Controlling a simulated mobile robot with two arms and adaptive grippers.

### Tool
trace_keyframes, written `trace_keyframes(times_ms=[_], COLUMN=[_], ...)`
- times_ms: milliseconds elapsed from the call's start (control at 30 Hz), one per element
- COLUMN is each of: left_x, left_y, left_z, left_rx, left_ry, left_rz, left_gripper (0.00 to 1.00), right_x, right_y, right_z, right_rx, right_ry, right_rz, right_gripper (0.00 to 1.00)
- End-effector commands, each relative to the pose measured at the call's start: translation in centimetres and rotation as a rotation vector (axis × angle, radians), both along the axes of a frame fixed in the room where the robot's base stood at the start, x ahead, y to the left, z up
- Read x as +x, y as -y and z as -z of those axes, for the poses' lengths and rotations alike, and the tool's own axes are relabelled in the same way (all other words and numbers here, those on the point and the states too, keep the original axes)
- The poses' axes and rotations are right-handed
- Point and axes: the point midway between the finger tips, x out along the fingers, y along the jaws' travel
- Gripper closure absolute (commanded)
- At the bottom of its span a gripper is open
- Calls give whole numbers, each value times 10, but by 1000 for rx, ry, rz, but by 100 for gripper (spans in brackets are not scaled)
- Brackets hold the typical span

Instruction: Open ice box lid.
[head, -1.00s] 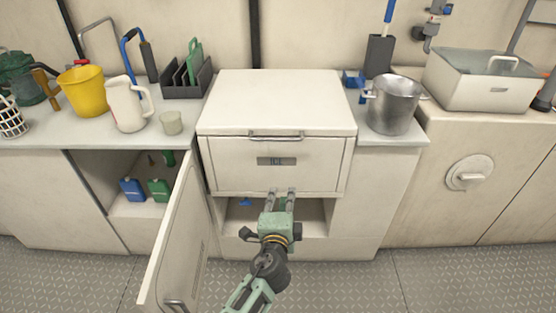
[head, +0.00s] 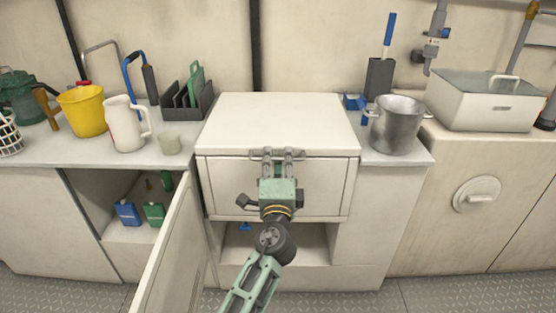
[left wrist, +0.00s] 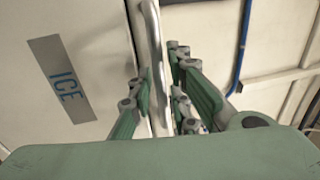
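The white ice box (head: 275,185) is set in the counter, and its lid (head: 280,120) is flat and closed. A grey bar handle (head: 310,154) runs along the lid's front edge. My left gripper (head: 278,156) is at the middle of this handle. In the left wrist view the handle bar (left wrist: 153,60) passes between the two green fingers (left wrist: 160,90), which stand apart with gaps beside the bar. The ICE label (left wrist: 62,80) is left of the bar there; in the head view my gripper covers it. My right gripper is not in view.
A cabinet door (head: 172,250) stands open at the lower left. The lid top is bare.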

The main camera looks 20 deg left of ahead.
Motion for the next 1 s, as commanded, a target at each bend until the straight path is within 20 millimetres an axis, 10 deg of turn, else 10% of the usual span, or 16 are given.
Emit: trace_keyframes(times_ms=[1000], left_x=[1], left_y=[-1], left_z=[0], left_rx=[-1], left_ry=[-2], left_rz=[0], left_gripper=[100], right_x=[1], right_y=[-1], right_z=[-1], right_rx=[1], right_ry=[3], right_rz=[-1], right_gripper=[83])
